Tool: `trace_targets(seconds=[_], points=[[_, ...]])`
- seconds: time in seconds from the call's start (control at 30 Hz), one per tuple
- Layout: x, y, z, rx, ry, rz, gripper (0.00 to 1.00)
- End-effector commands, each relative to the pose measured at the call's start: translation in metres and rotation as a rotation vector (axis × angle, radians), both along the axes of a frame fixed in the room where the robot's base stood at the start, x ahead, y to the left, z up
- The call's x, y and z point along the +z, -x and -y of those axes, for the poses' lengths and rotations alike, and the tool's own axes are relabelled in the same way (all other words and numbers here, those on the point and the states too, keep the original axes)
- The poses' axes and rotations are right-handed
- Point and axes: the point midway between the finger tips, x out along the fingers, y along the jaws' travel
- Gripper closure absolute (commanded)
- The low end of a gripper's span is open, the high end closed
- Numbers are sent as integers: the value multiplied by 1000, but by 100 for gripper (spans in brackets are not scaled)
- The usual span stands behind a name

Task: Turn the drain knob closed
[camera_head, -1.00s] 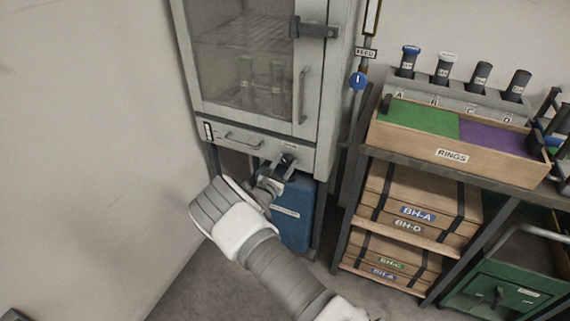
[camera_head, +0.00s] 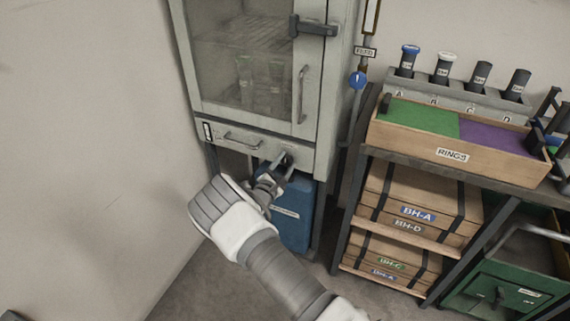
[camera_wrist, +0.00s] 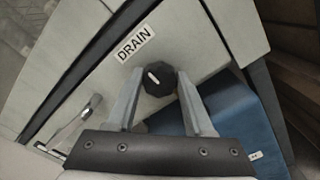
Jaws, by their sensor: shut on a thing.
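The drain knob (camera_wrist: 160,78) is a dark, faceted knob with a white pointer mark, on the grey panel beside the DRAIN label (camera_wrist: 134,43). The mark slants slightly, from upper left to lower right in the wrist view. My gripper (camera_wrist: 161,84) has one finger on each side of the knob and is shut on it. In the head view my gripper (camera_head: 279,171) reaches up to the lower front panel of the glass-doored cabinet (camera_head: 322,125); the knob is small and partly hidden there.
A blue container (camera_head: 295,215) stands under the cabinet, close below my gripper. A drawer-like handle (camera_head: 242,142) is left of the knob. To the right, a rack holds a RINGS tray (camera_head: 452,155) and wooden boxes (camera_head: 415,213). A wall is at left.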

Motion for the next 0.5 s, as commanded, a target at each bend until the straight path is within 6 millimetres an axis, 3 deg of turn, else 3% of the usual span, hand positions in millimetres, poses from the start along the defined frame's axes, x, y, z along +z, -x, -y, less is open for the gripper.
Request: trace_targets(seconds=[0.47,0.5], points=[[0,0,0,-1,-15,5,100],[0,0,0,-1,-15,5,43]])
